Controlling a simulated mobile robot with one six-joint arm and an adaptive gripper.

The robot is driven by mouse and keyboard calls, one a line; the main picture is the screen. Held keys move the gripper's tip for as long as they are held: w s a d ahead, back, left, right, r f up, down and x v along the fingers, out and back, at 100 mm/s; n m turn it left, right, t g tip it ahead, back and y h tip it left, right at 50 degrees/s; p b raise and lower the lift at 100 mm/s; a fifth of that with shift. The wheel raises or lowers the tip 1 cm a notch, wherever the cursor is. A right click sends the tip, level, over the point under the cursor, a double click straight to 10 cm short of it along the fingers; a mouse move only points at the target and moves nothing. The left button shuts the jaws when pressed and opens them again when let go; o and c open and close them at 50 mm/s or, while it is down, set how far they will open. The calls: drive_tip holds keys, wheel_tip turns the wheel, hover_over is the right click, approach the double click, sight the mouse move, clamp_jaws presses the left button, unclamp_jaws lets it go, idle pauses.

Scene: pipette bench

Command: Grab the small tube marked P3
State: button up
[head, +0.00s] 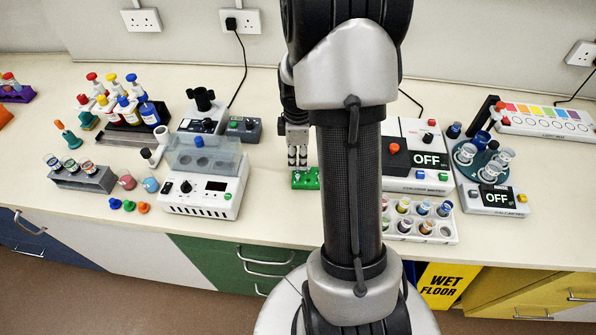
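A small green block (306,181), which looks like a small tube rack, sits on the bench left of my arm. My gripper (297,163) points down just above and behind its left part. Its fingertips are close together there, and I cannot tell whether they are open or hold anything. No marking P3 is readable in this view. Small tubes in the green block cannot be made out clearly, and my arm may hide part of the block's right side.
A white device with a clear lid (203,190) stands left of the green block. Right of my arm are a white rack of vials (450,236), a device reading OFF (402,184) and another reading OFF (482,205). The bench in front of the block is clear.

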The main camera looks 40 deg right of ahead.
sight(298, 171)
wheel_tip(298, 171, down, 3)
drive_tip(key=shift+r, duration=0.15)
drive_tip(key=shift+r, duration=0.1)
drive_tip(key=shift+c, duration=0.2)
clamp_jaws()
